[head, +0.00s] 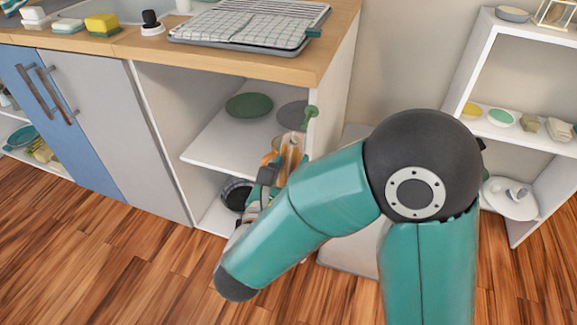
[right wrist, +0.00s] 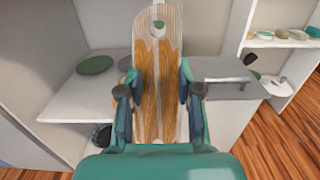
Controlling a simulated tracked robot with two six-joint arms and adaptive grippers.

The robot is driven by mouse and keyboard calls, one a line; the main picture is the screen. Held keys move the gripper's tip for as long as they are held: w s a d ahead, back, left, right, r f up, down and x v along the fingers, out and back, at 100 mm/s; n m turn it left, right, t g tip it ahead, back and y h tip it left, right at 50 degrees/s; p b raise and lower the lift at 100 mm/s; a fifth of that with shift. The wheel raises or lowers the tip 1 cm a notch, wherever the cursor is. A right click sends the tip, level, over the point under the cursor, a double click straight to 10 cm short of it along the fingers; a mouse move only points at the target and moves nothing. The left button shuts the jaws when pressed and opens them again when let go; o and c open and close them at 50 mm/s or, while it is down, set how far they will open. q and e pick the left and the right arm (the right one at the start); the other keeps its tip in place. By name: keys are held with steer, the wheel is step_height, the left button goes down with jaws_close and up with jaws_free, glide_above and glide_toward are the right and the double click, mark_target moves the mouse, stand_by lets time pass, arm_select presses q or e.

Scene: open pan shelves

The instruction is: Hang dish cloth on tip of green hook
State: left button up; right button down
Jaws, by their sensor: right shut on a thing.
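My right gripper (right wrist: 158,95) is shut on a flat, wooden-looking board (right wrist: 158,65) with pale and orange-brown stripes, a rounded top and a hole. The board also shows in the head view (head: 291,146), held upright in front of the open shelves. The green hook (head: 310,116) is at the cabinet's right front edge, just above the board. In the right wrist view green shows at the board's hole; I cannot tell whether the hook passes through it. A white checked cloth (head: 245,22) lies on the counter. My left gripper is not in view.
The open shelf (head: 215,150) holds a green pan (head: 249,105) and a grey pan (head: 292,115); a black pan (head: 236,194) stands below. Sponges (head: 102,24) lie on the counter at left. A white shelf unit (head: 482,45) with dishes stands at right.

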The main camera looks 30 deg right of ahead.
steer(key=shift+f+p+x, duration=0.2)
steer(key=shift+x, duration=2)
steer(key=shift+f+p+x, duration=0.15)
steer(key=shift+p+x, duration=0.05)
steer(key=shift+x, duration=1.95)
steer(key=shift+w+f+b, duration=0.1)
steer(key=shift+f+b, duration=0.25)
steer(key=shift+f, duration=0.05)
steer(key=shift+d, duration=0.1)
steer(key=c, duration=0.7)
jaws_free()
steer(key=shift+s+a, duration=0.25)
steer(key=shift+a, duration=0.05)
steer(key=shift+b+v, duration=0.35)
steer(key=shift+v, duration=1.5)
